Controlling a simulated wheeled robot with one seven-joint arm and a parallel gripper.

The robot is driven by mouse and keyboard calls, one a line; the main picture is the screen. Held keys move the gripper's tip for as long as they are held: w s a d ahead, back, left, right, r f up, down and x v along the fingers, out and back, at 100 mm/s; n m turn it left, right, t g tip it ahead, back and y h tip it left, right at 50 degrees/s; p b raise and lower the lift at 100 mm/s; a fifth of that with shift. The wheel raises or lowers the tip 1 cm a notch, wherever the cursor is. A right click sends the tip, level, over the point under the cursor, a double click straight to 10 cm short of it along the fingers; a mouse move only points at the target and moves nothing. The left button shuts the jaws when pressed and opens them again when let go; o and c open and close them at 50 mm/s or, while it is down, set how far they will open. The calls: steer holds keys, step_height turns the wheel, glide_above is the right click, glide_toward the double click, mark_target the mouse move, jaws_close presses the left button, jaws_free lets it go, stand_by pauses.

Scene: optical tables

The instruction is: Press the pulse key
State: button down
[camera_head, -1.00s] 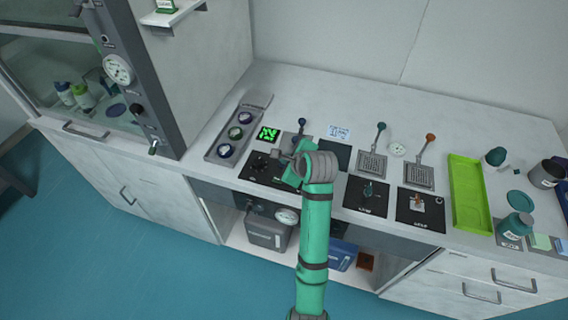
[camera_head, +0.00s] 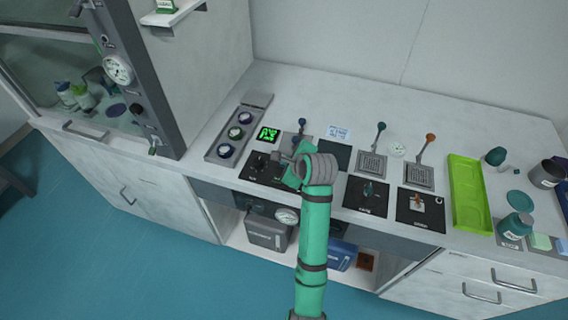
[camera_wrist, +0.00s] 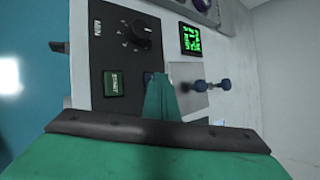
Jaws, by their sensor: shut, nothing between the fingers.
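A black control panel (camera_head: 258,168) lies near the bench's front edge in the head view, partly hidden by my arm. The labels are too small to read surely, so I cannot tell which is the pulse key. Contact is unclear. My gripper (camera_head: 283,158) also shows at the panel.
A lit green display (camera_head: 268,134) and a blue-knobbed lever (camera_head: 302,123) stand behind the panel. A grey rack with round pieces (camera_head: 238,132) is to the left. Other black panels (camera_head: 366,197), levers and a lime tray (camera_head: 465,185) are to the right.

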steer(key=shift+r, duration=0.85)
steer(key=shift+r, duration=2.5)
